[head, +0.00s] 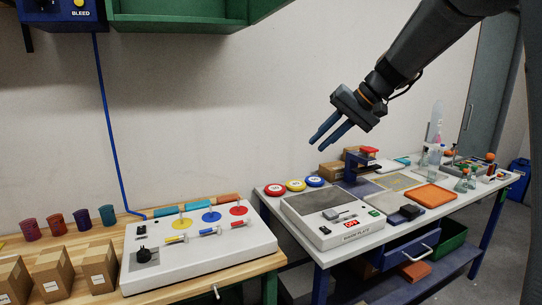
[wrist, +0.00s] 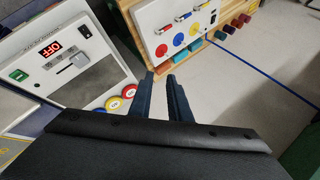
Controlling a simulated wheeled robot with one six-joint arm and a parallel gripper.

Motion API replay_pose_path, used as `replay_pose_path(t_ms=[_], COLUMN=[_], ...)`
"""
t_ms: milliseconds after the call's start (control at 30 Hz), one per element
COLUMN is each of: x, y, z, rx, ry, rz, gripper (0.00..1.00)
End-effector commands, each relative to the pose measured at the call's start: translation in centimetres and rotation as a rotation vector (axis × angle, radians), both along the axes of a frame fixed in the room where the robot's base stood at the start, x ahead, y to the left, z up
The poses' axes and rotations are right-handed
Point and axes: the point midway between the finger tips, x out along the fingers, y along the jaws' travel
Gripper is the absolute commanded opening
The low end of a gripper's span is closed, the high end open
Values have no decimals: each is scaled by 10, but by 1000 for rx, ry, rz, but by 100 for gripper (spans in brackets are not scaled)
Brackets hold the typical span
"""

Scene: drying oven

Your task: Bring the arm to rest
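My gripper (head: 317,144) is raised in the air in front of the pale wall, above the back of the right-hand bench. My arm reaches in from the upper right, and the fingers point down and to the left. In the wrist view the two dark blue fingers of my gripper (wrist: 161,78) stand a little apart with a clear gap between them. Nothing is between the fingers, and they touch nothing.
A white shaker plate unit (head: 330,222) reading OFF stands on the right bench beside coloured round discs (head: 296,185). A white valve panel (head: 196,249), cups and cardboard boxes stand on the wooden bench (head: 190,297). A green shelf (head: 190,22) hangs at upper left.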

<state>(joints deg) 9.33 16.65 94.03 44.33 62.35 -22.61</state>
Motion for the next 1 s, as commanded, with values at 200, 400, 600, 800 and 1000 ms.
replay_pose_path(t_ms=[200,400,600,800,1000], x=[-97,-201,-276,-301,-301], y=[-16,-38,-50,-52,-52], z=[-118,-201,-245,-257,-258], rx=[-256,-481,-611,-647,-647], ry=[154,210,205,196,196], rz=[-52,-28,33,61,61], gripper=[17,17,17,17,17])
